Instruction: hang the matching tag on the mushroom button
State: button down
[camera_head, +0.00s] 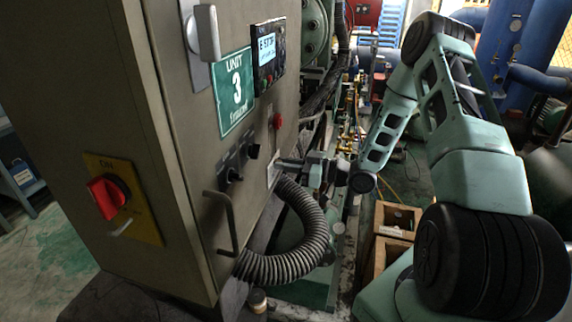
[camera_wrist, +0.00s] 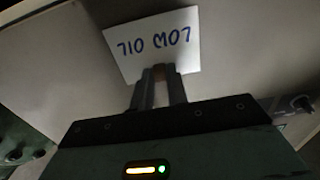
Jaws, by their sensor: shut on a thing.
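A white tag (camera_wrist: 152,44) with blue handwriting shows in the wrist view. The writing is upside down and reads "LOW OIL". My gripper (camera_wrist: 162,76) is shut on the tag's edge. In the head view my gripper (camera_head: 284,163) is close to the cabinet's right-hand face, and the pale tag (camera_head: 272,172) is partly visible at its tip. A red mushroom button (camera_head: 277,121) sticks out of that face, above my gripper and apart from it. The lit display (camera_head: 267,48) on the cabinet starts with "E-STOP"; its lower line is too small to read.
The grey cabinet (camera_head: 180,130) carries a green "UNIT 3" sign (camera_head: 234,91), dark knobs (camera_head: 240,162), a handle (camera_head: 222,215) and a red rotary switch (camera_head: 107,193). A ribbed hose (camera_head: 310,250) curves out just below my gripper. Wooden boxes (camera_head: 397,221) stand to the right.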

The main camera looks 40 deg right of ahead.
jog(key=c, duration=1.3)
grip_release()
jog(key=b+v, duration=0.5)
jog(key=v, duration=1.2)
jog(key=shift+s+b, duration=0.2)
jog(key=shift+b, duration=0.2)
jog(key=shift+d, duration=0.15)
